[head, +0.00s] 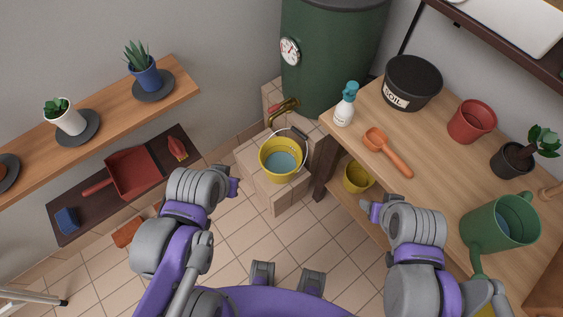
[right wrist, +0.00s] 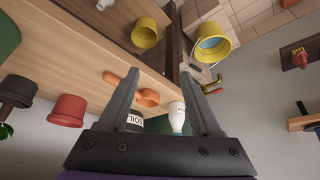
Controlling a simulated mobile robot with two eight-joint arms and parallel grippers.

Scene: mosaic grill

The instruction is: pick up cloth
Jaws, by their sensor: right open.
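I cannot make out a cloth for certain in either view. A small blue item (head: 67,220), possibly a cloth or sponge, lies at the left end of the dark lower shelf in the head view. My left gripper (head: 234,187) is over the floor to the right of that shelf; its jaws are too small to read. My right gripper (head: 368,211) is beside the wooden workbench, and in the right wrist view its two fingers (right wrist: 161,74) are spread apart with nothing held between them.
The workbench (head: 438,158) holds a soil pot (head: 411,82), spray bottle (head: 345,103), orange scoop (head: 385,152) and green watering can (head: 499,224). A yellow bucket (head: 282,160) stands on a tiled block. A red dustpan (head: 133,172) lies on the lower shelf. Floor between is clear.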

